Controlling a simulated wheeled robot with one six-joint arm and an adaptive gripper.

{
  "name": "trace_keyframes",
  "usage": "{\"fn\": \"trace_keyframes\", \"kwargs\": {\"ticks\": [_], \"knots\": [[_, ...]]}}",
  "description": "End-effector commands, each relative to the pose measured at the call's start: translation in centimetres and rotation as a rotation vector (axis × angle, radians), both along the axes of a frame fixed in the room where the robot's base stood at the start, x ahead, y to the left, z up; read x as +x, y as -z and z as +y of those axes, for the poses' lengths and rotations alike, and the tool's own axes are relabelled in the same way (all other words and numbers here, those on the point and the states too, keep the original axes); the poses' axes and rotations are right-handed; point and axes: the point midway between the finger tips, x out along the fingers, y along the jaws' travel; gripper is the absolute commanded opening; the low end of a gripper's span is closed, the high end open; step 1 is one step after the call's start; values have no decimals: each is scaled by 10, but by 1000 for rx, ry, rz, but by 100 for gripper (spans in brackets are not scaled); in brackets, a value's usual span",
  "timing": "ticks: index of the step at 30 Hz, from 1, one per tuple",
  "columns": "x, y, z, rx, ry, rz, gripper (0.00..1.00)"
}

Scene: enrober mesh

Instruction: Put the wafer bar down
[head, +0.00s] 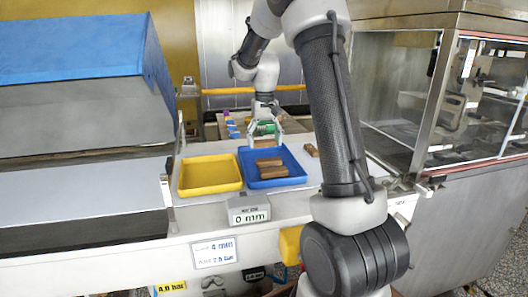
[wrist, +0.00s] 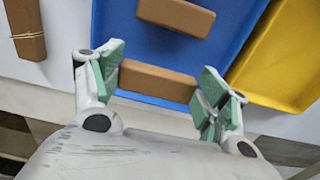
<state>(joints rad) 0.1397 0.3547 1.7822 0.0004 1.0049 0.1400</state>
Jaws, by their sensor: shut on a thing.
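My gripper (head: 264,138) is at the far edge of the blue tray (head: 297,177). In the wrist view its green-padded fingers (wrist: 158,86) are shut on the brown wafer bar (wrist: 157,82), one finger at each end. The bar lies crosswise near the rim of the blue tray (wrist: 112,40); its height above the tray floor cannot be told. In the head view two brown bars lie inside the tray, a farther one (head: 268,162) and a nearer one (head: 276,173). The farther one seems to show in the wrist view (wrist: 176,16).
A yellow tray (head: 210,187), empty, stands left of the blue one. A banded brown bar (wrist: 25,28) lies on the white surface outside the blue tray; it also shows in the head view (head: 311,150). A display reading 0 mm (head: 248,209) stands in front. A glass-sided machine (head: 400,95) is at right.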

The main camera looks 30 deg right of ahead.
Motion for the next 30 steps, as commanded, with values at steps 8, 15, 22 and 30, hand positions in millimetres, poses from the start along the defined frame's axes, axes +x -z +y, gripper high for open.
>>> {"fn": "trace_keyframes", "kwargs": {"ticks": [8,15,22,30], "knots": [[0,35,0,0,0,1,62],[0,37,0,0,0,-1,62],[0,40,0,0,0,-1,92],[0,40,0,0,0,-1,97]]}}
